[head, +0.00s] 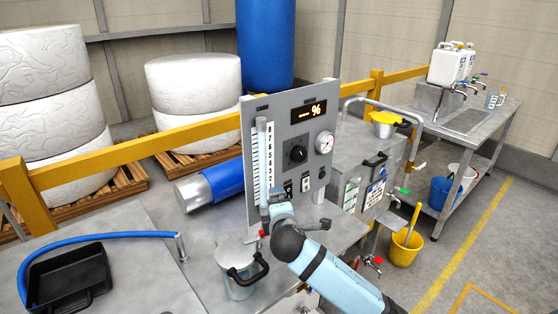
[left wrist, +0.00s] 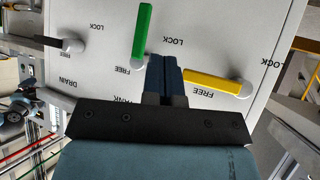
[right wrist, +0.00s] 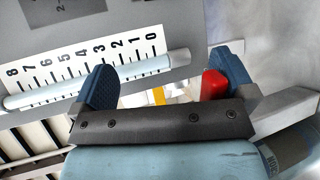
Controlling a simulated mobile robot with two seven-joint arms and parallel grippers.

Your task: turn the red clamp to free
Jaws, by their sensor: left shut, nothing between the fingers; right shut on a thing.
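The red clamp (right wrist: 213,85) shows as a small red piece with a pale top, against the inner side of one finger of my right gripper (right wrist: 165,85). The fingers stand wide apart, and most of the clamp is hidden. In the head view my right gripper (head: 272,212) is at the foot of the clear scale tube (head: 264,155), with a bit of red just below it. My left gripper (left wrist: 164,78) is shut and empty in front of a pale panel (left wrist: 205,30) marked LOCK and FREE, between a green lever (left wrist: 142,35) and a yellow lever (left wrist: 215,83).
The grey gauge panel (head: 285,105) stands upright on the metal bench. A black tray (head: 70,280) and a blue hose (head: 90,238) lie at the left. A yellow bucket (head: 405,248) stands on the floor.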

